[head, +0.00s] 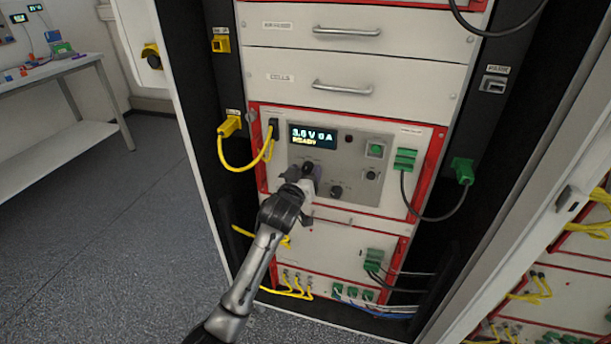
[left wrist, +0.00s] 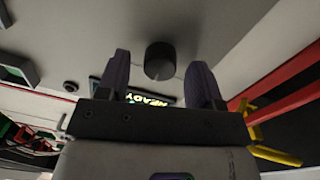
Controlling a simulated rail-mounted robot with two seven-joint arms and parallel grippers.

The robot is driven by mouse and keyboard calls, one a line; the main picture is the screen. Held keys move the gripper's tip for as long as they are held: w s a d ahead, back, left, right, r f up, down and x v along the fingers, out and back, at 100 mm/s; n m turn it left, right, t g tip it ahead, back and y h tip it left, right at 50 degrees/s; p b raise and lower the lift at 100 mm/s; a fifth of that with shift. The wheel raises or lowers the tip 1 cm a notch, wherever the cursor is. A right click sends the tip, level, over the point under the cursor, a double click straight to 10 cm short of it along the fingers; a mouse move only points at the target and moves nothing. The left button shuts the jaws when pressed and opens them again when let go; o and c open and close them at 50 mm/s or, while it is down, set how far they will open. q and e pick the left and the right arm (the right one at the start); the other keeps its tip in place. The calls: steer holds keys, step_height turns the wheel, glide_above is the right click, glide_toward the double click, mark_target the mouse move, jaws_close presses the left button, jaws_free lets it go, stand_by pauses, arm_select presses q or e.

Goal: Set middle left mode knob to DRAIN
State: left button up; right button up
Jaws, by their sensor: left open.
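The cycler panel (head: 350,158) in the rack has a lit display (head: 313,137) reading 3.6 V 0 A, READY. My left gripper (head: 312,172) is in front of the panel just below the display and hides the panel part behind it. In the left wrist view the left gripper (left wrist: 159,82) is open, its two dark fingers apart. A round dark knob (left wrist: 160,61) shows between the fingertips in that picture, with a small pale mark at its edge. Contact is not visible, and I cannot read the knob's labels. The display (left wrist: 150,99) shows partly behind the gripper. My right gripper is not in view.
Another dark knob (head: 336,191) and a further one (head: 371,174) sit to the right of my gripper. A green button (head: 376,150) is above them. A yellow cable (head: 240,167) loops at the left, and a black cable (head: 432,217) hangs at the right.

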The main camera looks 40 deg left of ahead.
arm_select(q)
steer(key=shift+w+a, duration=0.1)
steer(key=shift+w, duration=0.15)
steer(key=shift+c, duration=1.4)
steer(key=c, duration=0.6)
steer(key=shift+r+p, duration=0.15)
steer(key=shift+p, duration=0.3)
steer(key=shift+c, duration=0.2)
steer(key=m+p, duration=0.5)
steer(key=p, duration=0.4)
steer(key=shift+r, duration=0.15)
steer(key=m+p, duration=0.2)
steer(key=shift+f+p, duration=0.2)
steer(key=shift+p, duration=0.2)
steer(key=shift+m, duration=0.4)
steer(key=shift+f, duration=0.1)
